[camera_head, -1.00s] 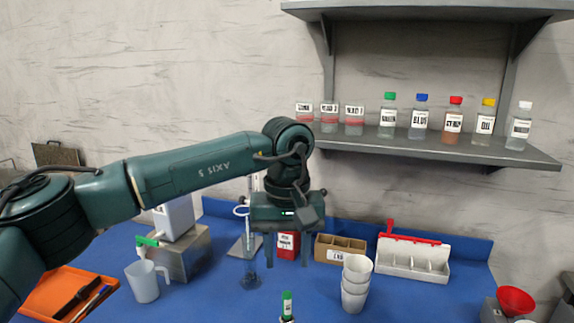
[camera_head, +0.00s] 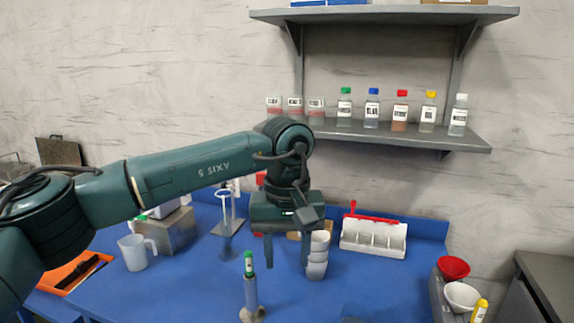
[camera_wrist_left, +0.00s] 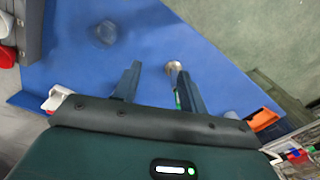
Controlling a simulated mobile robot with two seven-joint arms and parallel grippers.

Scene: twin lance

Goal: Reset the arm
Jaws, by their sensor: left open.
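My left arm reaches in from the left of the head view. Its gripper (camera_head: 287,264) hangs fingers-down above the blue table (camera_head: 190,290), open, with nothing between its fingers. It also shows open in the left wrist view (camera_wrist_left: 158,72). A slim upright holder with a green-capped tube (camera_head: 249,264) stands left of the gripper in the head view. In the left wrist view, a narrow thing with a round end (camera_wrist_left: 173,66) is partly hidden by the right-hand finger. My right gripper is not in view.
Stacked white cups (camera_head: 317,262) stand just right of the fingers in the head view. Behind are a white divided box (camera_head: 373,238) and a bottle shelf (camera_head: 400,134). A jug (camera_head: 134,253) and orange tray (camera_head: 62,272) are left; a red funnel (camera_head: 453,268) is right.

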